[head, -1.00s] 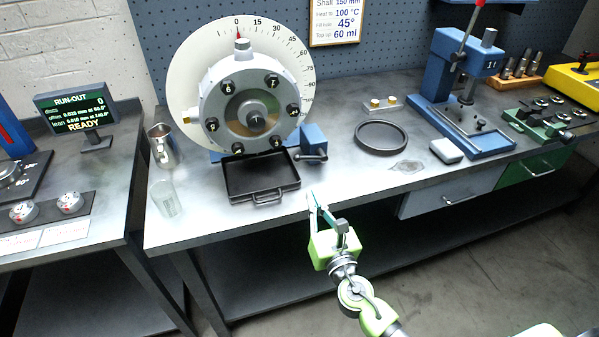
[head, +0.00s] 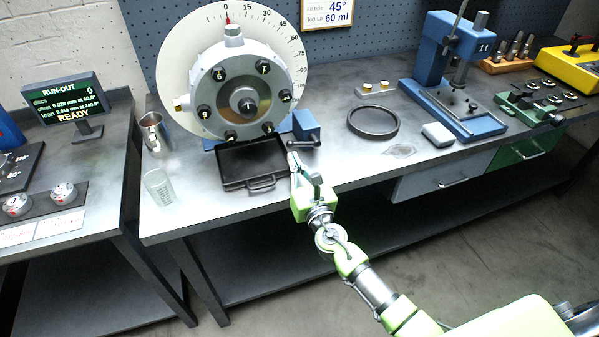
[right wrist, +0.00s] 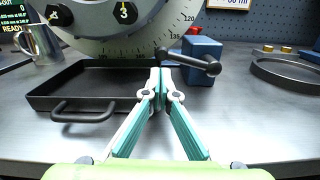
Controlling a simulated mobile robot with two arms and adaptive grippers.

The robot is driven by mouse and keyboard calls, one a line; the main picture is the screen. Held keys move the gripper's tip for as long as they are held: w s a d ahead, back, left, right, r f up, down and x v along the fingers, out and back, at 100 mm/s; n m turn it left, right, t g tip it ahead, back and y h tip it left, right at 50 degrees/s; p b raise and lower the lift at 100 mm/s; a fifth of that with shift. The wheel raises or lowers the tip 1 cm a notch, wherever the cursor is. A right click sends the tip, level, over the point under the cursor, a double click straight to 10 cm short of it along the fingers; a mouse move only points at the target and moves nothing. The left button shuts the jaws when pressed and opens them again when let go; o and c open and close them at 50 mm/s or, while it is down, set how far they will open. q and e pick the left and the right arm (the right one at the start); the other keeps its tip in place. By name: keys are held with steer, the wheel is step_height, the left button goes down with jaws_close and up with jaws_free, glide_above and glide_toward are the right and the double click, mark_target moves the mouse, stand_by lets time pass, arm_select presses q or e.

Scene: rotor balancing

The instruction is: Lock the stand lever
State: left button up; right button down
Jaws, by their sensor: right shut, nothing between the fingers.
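The stand lever is a dark bar with a rounded knob (right wrist: 211,67) on the front of the blue stand block (right wrist: 200,50); in the head view the lever (head: 305,144) sits just right of the black tray. The stand carries the round grey rotor (head: 243,98) in front of a white dial. My right gripper (head: 292,158) is shut and empty, with its fingertips close by the lever's left end. My left gripper is not in view.
The black tray (head: 226,184) lies just left of my right gripper. A glass beaker (head: 159,187) and a metal jug (head: 153,134) stand at the left. A dark ring (head: 373,121) and a blue press (head: 432,50) are to the right.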

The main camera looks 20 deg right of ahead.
mark_target(291, 145)
steer(key=shift+w, duration=0.7)
steer(key=shift+r+m, duration=0.45)
steer(key=shift+m, duration=0.15)
steer(key=shift+d+r+m+p, duration=0.1)
steer(key=shift+r+m+p, duration=0.6)
steer(key=shift+r+m, duration=0.55)
steer(key=r+m, duration=0.1)
steer(key=m, duration=0.1)
steer(key=d+r+m+p, duration=0.1)
steer(key=m, duration=0.1)
steer(key=shift+h, duration=0.3)
steer(key=shift+w+d+r+m+g+p, duration=0.1)
steer(key=shift+d+r+m+p, duration=0.55)
steer(key=shift+m, duration=0.75)
steer(key=shift+s+d+r+m+g+p, duration=0.1)
steer(key=shift+d+r+m+p, duration=0.3)
steer(key=shift+d+m, duration=0.75)
steer(key=shift+w+d+r+m+g+p, duration=0.1)
steer(key=shift+d+r+m+p, duration=0.45)
steer(key=shift+m, duration=1.05)
steer(key=shift+f, duration=0.1)
